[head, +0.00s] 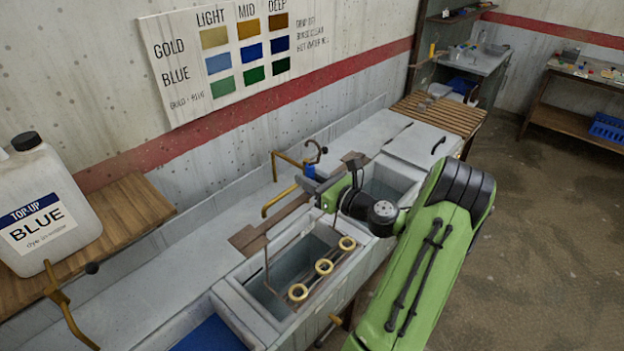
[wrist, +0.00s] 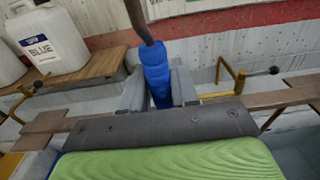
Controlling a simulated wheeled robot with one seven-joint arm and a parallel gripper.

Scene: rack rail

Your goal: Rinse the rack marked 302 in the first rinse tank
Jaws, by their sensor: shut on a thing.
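My gripper (head: 314,186) is shut on the blue grip (wrist: 157,75) of a rack's hook, above the row of tanks. The grip also shows in the head view (head: 310,171). A dark hooked rod rises from it. A brown crossbar (wrist: 260,99) runs below it, and its flat left end (head: 250,239) shows beside an open tank (head: 236,281). A thin rod goes down from the bar into this tank. No number 302 is readable.
A blue-filled tank (head: 210,335) lies at the lower left. Another tank (head: 388,183) is partly hidden behind my arm. Brass taps (head: 278,199) stand along the back. A white BLUE jug (head: 45,205) stands on a wooden shelf at left. Wooden slats (head: 440,113) lie at the far end.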

